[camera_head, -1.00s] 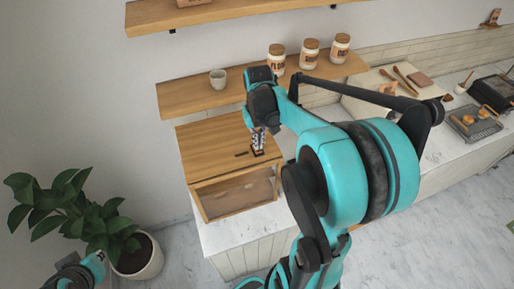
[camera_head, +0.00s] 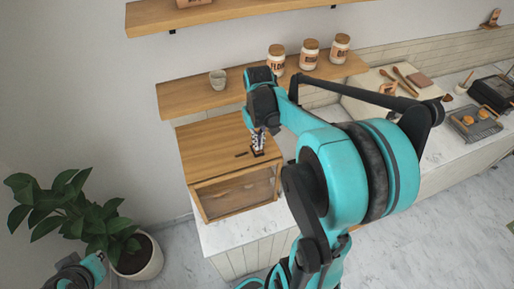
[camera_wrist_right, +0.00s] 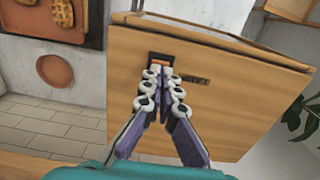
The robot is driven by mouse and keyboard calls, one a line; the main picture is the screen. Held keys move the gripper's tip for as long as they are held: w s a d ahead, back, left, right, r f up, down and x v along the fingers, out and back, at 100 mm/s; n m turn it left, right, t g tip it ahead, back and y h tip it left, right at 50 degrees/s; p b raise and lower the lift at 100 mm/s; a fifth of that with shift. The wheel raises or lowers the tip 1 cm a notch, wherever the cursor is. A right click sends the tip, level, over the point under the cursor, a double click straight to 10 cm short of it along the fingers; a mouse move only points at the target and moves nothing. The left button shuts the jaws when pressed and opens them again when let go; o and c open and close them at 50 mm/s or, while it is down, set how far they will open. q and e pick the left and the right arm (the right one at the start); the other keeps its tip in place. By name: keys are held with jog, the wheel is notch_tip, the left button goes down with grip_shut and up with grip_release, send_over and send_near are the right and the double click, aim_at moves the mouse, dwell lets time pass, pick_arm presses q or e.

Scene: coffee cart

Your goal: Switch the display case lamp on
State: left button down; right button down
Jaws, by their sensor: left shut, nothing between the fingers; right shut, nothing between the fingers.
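The display case (camera_head: 215,150) is a wooden box with a glass front on the left end of the counter. A small dark switch plate (camera_wrist_right: 160,58) with an orange rocker sits on its top, next to a dark marking (camera_wrist_right: 195,80). My right gripper (camera_head: 258,150) is shut and empty, pointing down at the switch. In the right wrist view its fingertips (camera_wrist_right: 161,72) are at the rocker and partly cover it; I cannot tell if they touch. The case interior looks dim, and no lamp is clearly visible. My left gripper (camera_head: 75,274) is low at the bottom left, shut, far from the case.
A potted plant (camera_head: 70,215) stands left of the case. The counter (camera_head: 440,150) runs right, with a tray (camera_head: 475,124) of food. My right arm hides part of the counter.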

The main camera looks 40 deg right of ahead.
jog(key=shift+f+b, duration=0.85)
jog(key=shift+f, duration=0.2)
dwell(0.4)
jog(key=shift+r, duration=0.15)
jog(key=shift+r+p, duration=2.6)
jog(key=shift+r, duration=0.85)
jog(key=shift+f, duration=0.1)
